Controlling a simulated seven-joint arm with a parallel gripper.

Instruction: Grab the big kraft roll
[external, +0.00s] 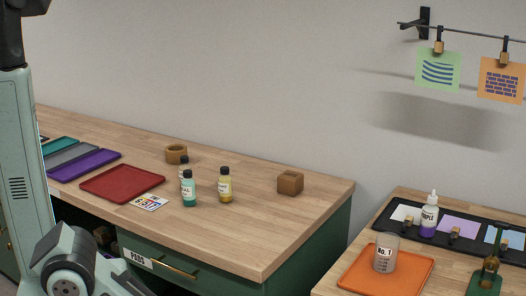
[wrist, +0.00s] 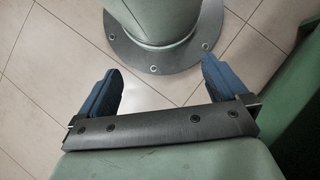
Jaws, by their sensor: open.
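A brown, ring-shaped roll (external: 176,153) lies flat near the back of the wooden counter in the external view, behind the small bottles. It looks like the kraft roll. No second roll is clear to compare its size with. My gripper (wrist: 160,78) shows in the wrist view with its two blue fingers wide apart and nothing between them. It points down at the tiled floor and my round base plate, away from the roll. My gripper's fingers are not visible in the external view.
Teal and yellow bottles (external: 189,189) (external: 225,184) stand close in front of the roll. A red tray (external: 122,183), a colour card (external: 149,202) and a wooden block (external: 290,183) are also on the counter. The counter's front right is clear. A lower table (external: 330,284) stands right.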

